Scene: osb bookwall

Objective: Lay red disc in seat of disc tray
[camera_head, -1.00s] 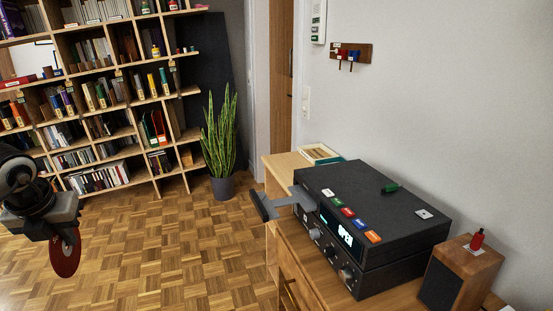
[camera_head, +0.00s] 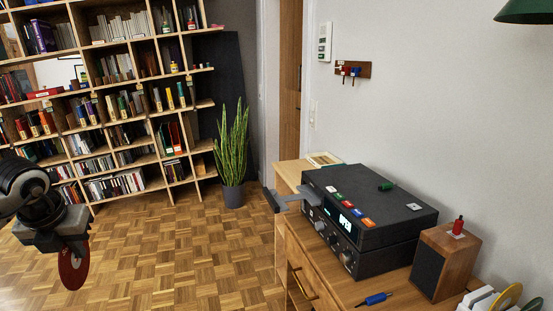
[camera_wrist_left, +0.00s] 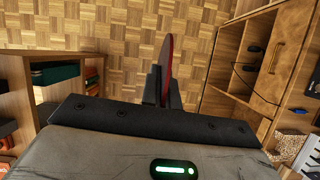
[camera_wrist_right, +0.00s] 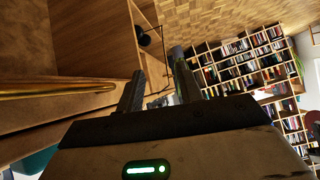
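The red disc (camera_head: 74,272) hangs upright below my left gripper (camera_head: 72,238) at the left of the head view, over open floor. My left gripper is shut on its edge. In the left wrist view the disc (camera_wrist_left: 166,58) shows nearly edge-on between the fingers. The grey disc tray (camera_head: 288,201) sticks out from the front of the black player (camera_head: 385,215), whose display reads OPEN. It is far to the right of my left gripper. The seat is too small to make out. My right gripper (camera_wrist_right: 158,80) shows only in its wrist view, with fingers apart and empty.
The player stands on a wooden cabinet (camera_head: 310,262). A wooden speaker (camera_head: 445,262), a blue-handled tool (camera_head: 375,299) and a white rack with discs (camera_head: 490,300) are at the right. A potted plant (camera_head: 232,165) and bookshelf stand behind. The parquet between is clear.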

